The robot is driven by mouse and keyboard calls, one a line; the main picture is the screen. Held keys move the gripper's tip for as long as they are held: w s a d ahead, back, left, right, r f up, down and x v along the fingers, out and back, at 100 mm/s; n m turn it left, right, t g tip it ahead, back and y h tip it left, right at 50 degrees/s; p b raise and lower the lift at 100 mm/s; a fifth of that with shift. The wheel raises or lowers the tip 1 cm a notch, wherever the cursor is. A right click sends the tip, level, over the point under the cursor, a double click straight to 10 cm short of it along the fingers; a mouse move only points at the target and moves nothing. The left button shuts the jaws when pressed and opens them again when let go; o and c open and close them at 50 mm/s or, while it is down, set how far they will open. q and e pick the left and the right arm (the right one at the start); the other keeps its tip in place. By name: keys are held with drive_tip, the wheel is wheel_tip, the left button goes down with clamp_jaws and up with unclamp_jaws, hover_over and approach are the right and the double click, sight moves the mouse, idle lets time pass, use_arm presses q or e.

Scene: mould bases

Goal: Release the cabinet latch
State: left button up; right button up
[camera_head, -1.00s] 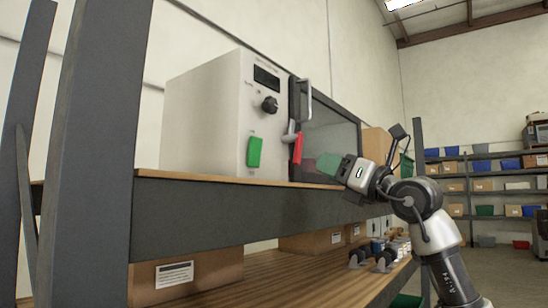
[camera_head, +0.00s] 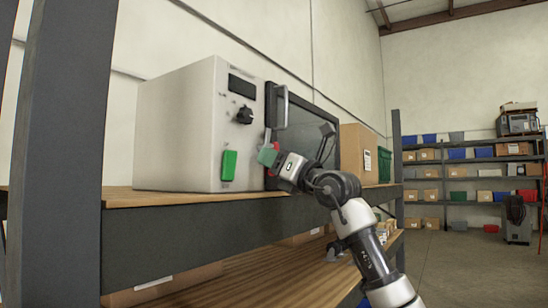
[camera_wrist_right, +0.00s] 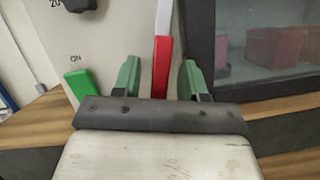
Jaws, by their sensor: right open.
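The cabinet (camera_head: 180,130) is a white box on the shelf with a dark glass door (camera_head: 300,125) at its right. The latch is a grey lever with a red grip; the grip (camera_wrist_right: 162,68) shows in the right wrist view, pointing down. In the head view the latch (camera_head: 275,146) is mostly hidden behind my right gripper. My right gripper (camera_head: 268,158) is at the latch, its green fingers (camera_wrist_right: 128,80) open on either side of the red grip, with gaps visible on both sides. My left gripper is out of view.
A green switch (camera_head: 229,165) and a black knob (camera_head: 244,115) are on the cabinet front, left of the latch. A silver door handle (camera_head: 281,107) stands above it. The wooden shelf edge (camera_head: 170,197) runs just below. A cardboard box (camera_head: 357,150) stands to the right.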

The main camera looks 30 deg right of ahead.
drive_tip(key=shift+c, duration=0.4)
clamp_jaws()
drive_tip(key=shift+w+d+n+y+p, duration=0.1)
drive_tip(key=shift+n+y+p, duration=0.3)
drive_tip(key=shift+n, duration=0.3)
drive_tip(key=shift+w+d+n+y+p, duration=0.1)
drive_tip(key=shift+n+y+p, duration=0.2)
drive_tip(key=shift+n+p, duration=0.3)
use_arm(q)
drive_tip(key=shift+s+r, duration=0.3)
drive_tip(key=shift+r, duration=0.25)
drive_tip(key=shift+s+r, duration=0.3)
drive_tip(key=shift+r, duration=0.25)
use_arm(e)
drive_tip(key=shift+d+n+g+y, duration=0.15)
drive_tip(key=shift+n+g+y, duration=0.25)
drive_tip(key=shift+n, duration=0.5)
drive_tip(key=shift+o, duration=0.4)
unclamp_jaws()
drive_tip(key=shift+f, duration=0.1)
